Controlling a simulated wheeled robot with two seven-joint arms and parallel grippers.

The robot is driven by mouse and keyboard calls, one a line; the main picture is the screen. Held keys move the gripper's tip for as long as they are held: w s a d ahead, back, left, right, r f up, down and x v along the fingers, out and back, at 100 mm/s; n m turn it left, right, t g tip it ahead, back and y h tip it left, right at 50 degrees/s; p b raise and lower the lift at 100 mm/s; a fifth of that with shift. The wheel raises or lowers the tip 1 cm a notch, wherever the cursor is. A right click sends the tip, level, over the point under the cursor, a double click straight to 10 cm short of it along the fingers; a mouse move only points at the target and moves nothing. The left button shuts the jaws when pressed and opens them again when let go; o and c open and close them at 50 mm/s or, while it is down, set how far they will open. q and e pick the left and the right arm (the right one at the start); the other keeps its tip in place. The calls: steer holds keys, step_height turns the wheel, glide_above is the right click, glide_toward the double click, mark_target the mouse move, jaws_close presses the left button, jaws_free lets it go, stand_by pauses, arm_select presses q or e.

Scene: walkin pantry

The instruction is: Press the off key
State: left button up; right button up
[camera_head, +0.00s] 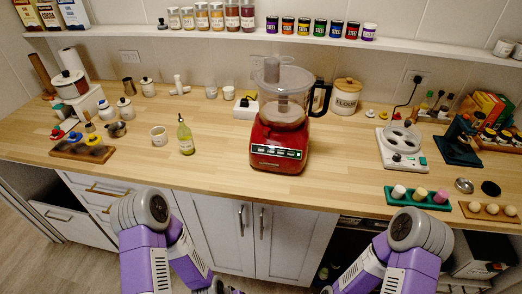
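A red food processor (279,130) with a clear bowl and a dark handle stands upright at the middle of the wooden counter. A dark key panel (277,152) with several small keys is on its front. The key labels are too small to read, so I cannot tell which is the off key. My purple arms come in at the bottom, below the counter's front edge and apart from the food processor. Neither gripper's fingers can be made out.
A green bottle (186,138) stands left of the food processor. The flour jar (345,97) stands behind right. The counter directly left and right of the food processor is mostly clear.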

arm_select(q)
jaws_close()
stand_by(1.4)
